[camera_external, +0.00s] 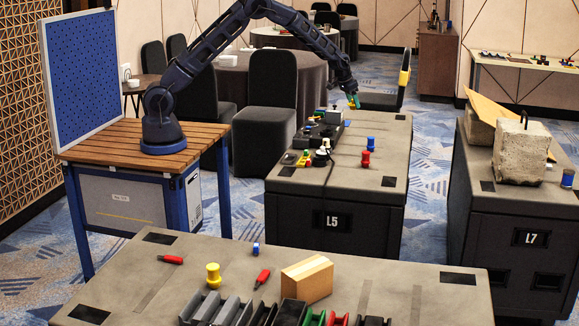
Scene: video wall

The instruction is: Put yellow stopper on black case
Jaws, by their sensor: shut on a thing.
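My gripper (354,99) is over the far end of the table marked L5. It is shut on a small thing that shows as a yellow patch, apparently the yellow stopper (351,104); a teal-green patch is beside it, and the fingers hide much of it. Whether it touches the table or hangs above it I cannot tell. Dark and grey boxes (325,130) stand in a cluster on this table, left of and nearer than my gripper; which is the black case is unclear. A larger yellow spool-shaped piece (213,275) stands upright on the front table.
A blue stopper (370,144) and a red stopper (365,159) stand right of the boxes on the L5 table (385,165). A black cable and small coloured parts lie near its left edge.

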